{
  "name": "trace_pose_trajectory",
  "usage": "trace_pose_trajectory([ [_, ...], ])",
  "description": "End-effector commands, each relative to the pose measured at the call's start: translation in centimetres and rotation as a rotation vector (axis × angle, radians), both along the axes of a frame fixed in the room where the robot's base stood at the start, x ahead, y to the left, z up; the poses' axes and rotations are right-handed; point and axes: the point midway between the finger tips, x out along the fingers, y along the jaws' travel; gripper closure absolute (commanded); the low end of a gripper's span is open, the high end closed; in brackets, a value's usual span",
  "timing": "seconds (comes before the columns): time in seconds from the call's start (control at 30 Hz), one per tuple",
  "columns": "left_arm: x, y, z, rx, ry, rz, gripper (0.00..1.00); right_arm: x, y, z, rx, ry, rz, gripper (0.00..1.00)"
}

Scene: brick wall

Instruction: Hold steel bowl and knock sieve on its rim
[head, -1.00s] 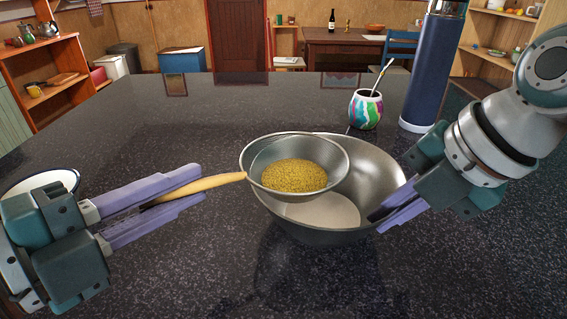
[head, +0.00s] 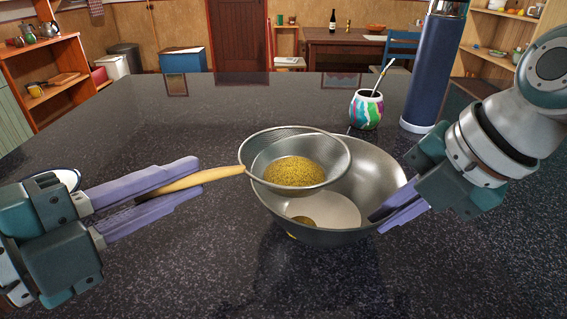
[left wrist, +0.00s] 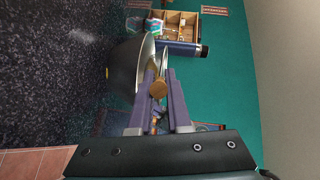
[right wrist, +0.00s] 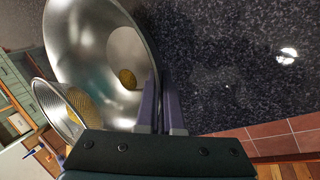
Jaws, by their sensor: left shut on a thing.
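The steel bowl (head: 375,180) stands on the dark counter. My right gripper (head: 392,210) is at its right rim, with the rim between its closely spaced fingers in the right wrist view (right wrist: 160,105). My left gripper (head: 150,190) is shut on the wooden handle (head: 205,177) of the sieve. The mesh sieve (head: 335,150) is over the bowl's left part, tilted, with a heap of yellow grains (head: 294,172) in it. Whether the sieve touches the bowl rim is unclear. A small yellow patch (head: 303,220) lies on the bowl's bottom, and a yellow spot (left wrist: 107,72) shows on its outside.
A colourful mate cup (head: 366,108) with a metal straw and a tall blue flask (head: 430,75) stand behind the bowl to the right. The counter's front and back left are clear.

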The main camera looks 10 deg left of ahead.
Motion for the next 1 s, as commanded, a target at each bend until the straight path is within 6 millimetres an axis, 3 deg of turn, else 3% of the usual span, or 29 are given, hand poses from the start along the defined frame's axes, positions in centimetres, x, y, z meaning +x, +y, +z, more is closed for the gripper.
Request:
trace_pose_trajectory([
  [0.33,0.0,0.0,-0.1,0.0,-0.001,0.0,1.0,0.0,-0.1,-0.1,-0.003,0.001,-0.001,1.0],
  [0.77,0.0,0.0,-2.6,0.001,-0.001,0.001,1.0,0.0,-0.1,-0.1,-0.003,0.001,-0.001,1.0],
  [1.0,0.0,0.0,-1.9,0.001,-0.001,0.001,1.0,0.0,-0.1,-0.1,-0.003,0.001,-0.001,1.0],
])
